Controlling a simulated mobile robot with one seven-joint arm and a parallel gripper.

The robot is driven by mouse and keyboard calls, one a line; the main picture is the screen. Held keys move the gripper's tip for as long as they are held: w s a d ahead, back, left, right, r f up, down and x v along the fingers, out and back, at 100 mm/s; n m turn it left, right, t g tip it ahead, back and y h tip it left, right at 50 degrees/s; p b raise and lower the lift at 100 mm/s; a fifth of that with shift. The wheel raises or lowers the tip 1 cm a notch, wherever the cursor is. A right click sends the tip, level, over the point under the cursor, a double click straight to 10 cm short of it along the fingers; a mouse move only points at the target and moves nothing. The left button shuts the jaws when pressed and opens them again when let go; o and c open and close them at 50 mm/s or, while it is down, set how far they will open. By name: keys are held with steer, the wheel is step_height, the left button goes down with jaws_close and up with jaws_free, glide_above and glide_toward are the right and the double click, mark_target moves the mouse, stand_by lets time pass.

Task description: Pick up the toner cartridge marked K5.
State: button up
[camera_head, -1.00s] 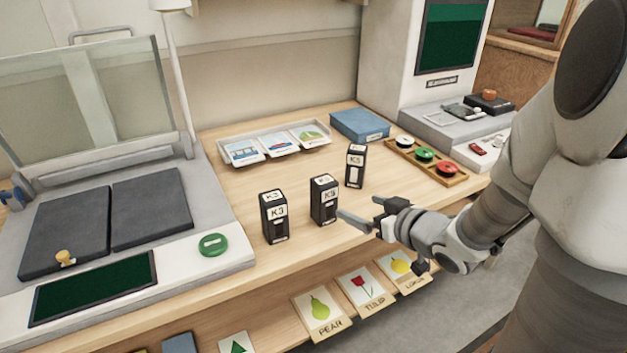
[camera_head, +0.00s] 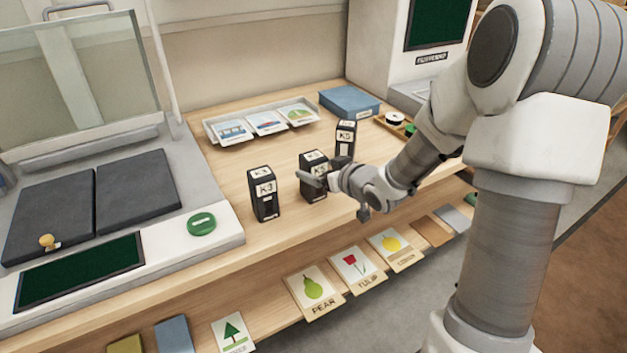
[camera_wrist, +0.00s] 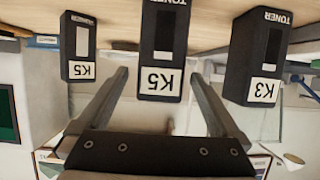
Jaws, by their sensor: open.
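Three black toner cartridges stand upright on the wooden desk. The front left one (camera_head: 264,194) reads K3. The middle one (camera_head: 314,190) is partly behind my gripper (camera_head: 316,179). The back right one (camera_head: 345,139) seems to read K5, its lower part hidden by my arm. In the wrist view everything is upside down. The middle cartridge (camera_wrist: 161,45) reads K5 and shows between the open fingers of my gripper (camera_wrist: 158,74). The back right cartridge (camera_wrist: 78,45) also looks like K5, but small; K3 (camera_wrist: 259,55) is at right. My gripper is empty.
A grey tray of picture cards (camera_head: 262,123) and a blue box (camera_head: 349,102) lie behind the cartridges. A wooden tray (camera_head: 386,121) is partly hidden by my arm. The scanner (camera_head: 136,195) stands at left. Cards lie on the shelf below the desk edge.

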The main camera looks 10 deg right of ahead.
steer(key=shift+b+x, duration=0.3)
steer(key=shift+x, duration=1.25)
steer(key=shift+r, duration=0.15)
jaws_close()
